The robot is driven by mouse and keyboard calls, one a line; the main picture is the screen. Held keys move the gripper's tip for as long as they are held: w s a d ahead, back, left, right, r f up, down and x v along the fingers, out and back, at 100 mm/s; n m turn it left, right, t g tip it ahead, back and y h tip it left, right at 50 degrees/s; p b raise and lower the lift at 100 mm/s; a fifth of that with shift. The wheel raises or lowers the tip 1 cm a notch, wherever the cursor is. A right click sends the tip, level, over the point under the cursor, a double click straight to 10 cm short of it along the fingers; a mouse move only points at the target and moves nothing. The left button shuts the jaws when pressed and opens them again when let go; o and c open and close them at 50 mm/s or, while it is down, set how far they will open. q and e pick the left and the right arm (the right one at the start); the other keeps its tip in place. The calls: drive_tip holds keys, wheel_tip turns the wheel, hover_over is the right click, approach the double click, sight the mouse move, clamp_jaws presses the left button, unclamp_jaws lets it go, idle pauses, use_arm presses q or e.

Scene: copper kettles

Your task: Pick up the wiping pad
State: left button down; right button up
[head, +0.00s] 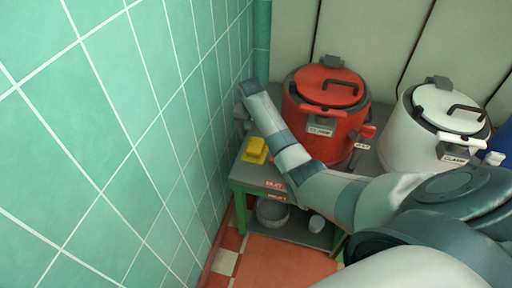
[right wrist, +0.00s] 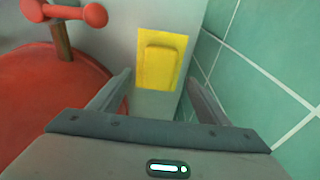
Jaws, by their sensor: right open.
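The wiping pad (head: 254,150) is a yellow block on a flat yellow base, lying on the grey bench top near its left end, by the tiled wall. It also shows in the right wrist view (right wrist: 160,65), ahead of my fingers and roughly centred between them. My right gripper (head: 241,118) is above and slightly behind the pad in the head view, close to the wall. Its two fingers (right wrist: 158,78) are spread apart with nothing between them, and they appear clear of the pad. My left gripper is not in view.
A red kettle (head: 325,125) stands on the bench (head: 262,180) right of the pad; its tap (right wrist: 75,14) shows in the wrist view. A white kettle (head: 408,140) stands farther right. The green tiled wall (head: 140,120) is close on the left. A pot (head: 272,213) sits below.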

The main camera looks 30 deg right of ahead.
sight(256, 145)
drive_tip(key=shift+f, duration=0.1)
drive_tip(key=shift+d+f, duration=0.1)
drive_tip(key=shift+f, duration=0.2)
drive_tip(key=f, duration=0.3)
drive_tip(key=shift+w+d, duration=0.15)
drive_tip(key=shift+d, duration=0.1)
drive_tip(key=shift+w+f, duration=0.1)
drive_tip(key=shift+f, duration=0.45)
drive_tip(key=shift+d, duration=0.1)
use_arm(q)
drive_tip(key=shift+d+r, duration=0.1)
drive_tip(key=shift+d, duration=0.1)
